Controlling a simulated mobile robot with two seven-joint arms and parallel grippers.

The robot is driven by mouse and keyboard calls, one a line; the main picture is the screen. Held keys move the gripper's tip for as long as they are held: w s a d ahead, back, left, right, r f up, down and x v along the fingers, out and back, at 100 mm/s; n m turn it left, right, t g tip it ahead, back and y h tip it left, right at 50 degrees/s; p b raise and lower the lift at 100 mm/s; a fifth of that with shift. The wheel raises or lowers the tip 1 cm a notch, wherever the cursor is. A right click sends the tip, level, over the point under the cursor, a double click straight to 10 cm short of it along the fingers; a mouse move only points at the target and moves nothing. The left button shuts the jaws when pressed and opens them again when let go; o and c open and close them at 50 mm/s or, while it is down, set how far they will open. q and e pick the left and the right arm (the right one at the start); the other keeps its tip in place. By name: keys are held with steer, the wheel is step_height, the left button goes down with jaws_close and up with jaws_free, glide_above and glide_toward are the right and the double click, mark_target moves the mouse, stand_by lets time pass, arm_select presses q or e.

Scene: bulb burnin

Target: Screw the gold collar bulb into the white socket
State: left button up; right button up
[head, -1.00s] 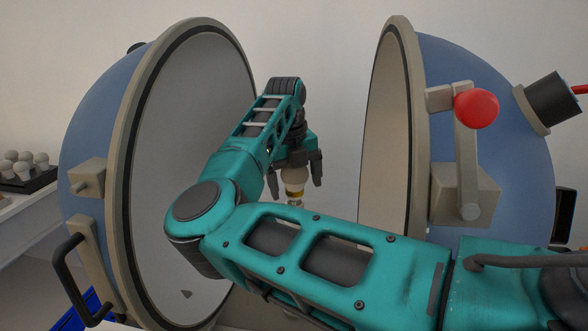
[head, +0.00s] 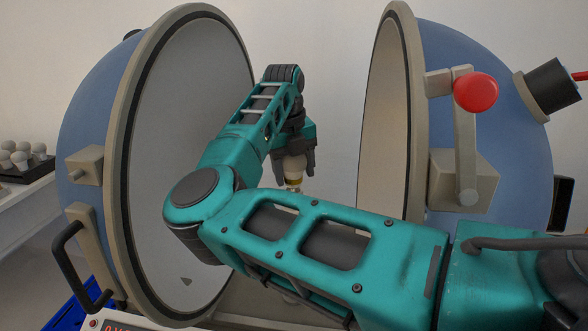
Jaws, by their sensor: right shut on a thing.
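My right gripper (head: 295,168) hangs between the two open halves of the sphere, pointing down. Its fingers are shut on a pale bulb (head: 292,164) with a gold collar (head: 293,181). The bulb is upright, glass end up in the gripper and collar below. A small pale piece shows just under the collar; I cannot tell whether it is the white socket or part of the bulb. My right forearm hides what lies below. My left gripper is not in view.
The left blue half-shell (head: 85,130) and right half-shell (head: 500,130) stand close on both sides. The right one has a lever with a red knob (head: 475,92). A dark tray (head: 32,172) with several pale bulbs stands at far left. A panel (head: 110,323) shows at bottom.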

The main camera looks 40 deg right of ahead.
steer(key=m+g, duration=0.1)
steer(key=m, duration=0.4)
steer(key=shift+m, duration=0.3)
steer(key=m, duration=0.6)
steer(key=shift+s+a+g+y, duration=0.1)
steer(key=shift+g+y, duration=0.2)
steer(key=shift+g, duration=0.1)
steer(key=m, duration=0.5)
steer(key=shift+g+y, duration=0.3)
steer(key=shift+y, duration=0.1)
steer(key=m+y, duration=0.1)
steer(key=m, duration=0.5)
steer(key=shift+a+p, duration=0.15)
steer(key=shift+p, duration=0.15)
steer(key=o, duration=0.9)
steer(key=shift+s, duration=0.1)
